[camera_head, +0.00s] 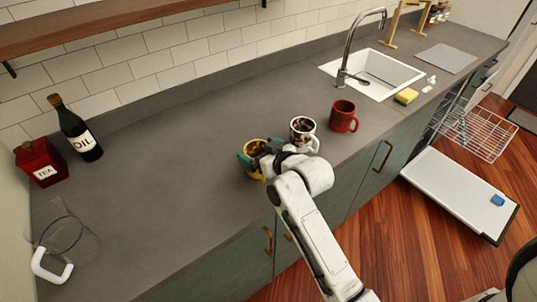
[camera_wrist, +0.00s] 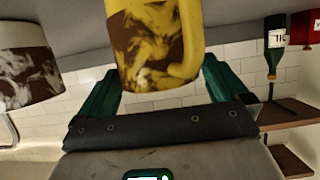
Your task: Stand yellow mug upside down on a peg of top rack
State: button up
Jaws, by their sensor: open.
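The yellow mug (camera_head: 257,146) with a brown-and-white pattern stands on the grey counter near its front edge. My gripper (camera_head: 254,162) is at the mug, with a teal finger beside it. In the wrist view the mug (camera_wrist: 150,45) sits between my two open teal fingers (camera_wrist: 160,78), its handle toward the right finger. A small gap shows beside the left finger; contact at the handle side is unclear.
A white patterned mug (camera_head: 303,133) stands just right of the yellow mug, then a red mug (camera_head: 343,117). The sink (camera_head: 372,75) is behind. The dishwasher door (camera_head: 455,190) lies open below the rack, with a blue item (camera_head: 497,200). The left counter is mostly clear.

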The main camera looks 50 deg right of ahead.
jog(key=b+v, duration=0.2)
jog(key=v, duration=1)
jog(key=s+a+f+n+g+y, duration=0.1)
jog(key=s+a+f+g+y, duration=0.1)
jog(key=s+a+f+g, duration=0.3)
jog(key=a+f+n+g+y, duration=0.1)
jog(key=a+f, duration=0.2)
jog(key=f, duration=0.4)
jog(key=s+a+f+g, duration=0.4)
jog(key=s+f+g, duration=0.1)
jog(key=s, duration=0.5)
jog(key=shift+s+f+n+g, duration=0.3)
jog(key=shift+f+g, duration=0.1)
jog(key=shift+f, duration=0.1)
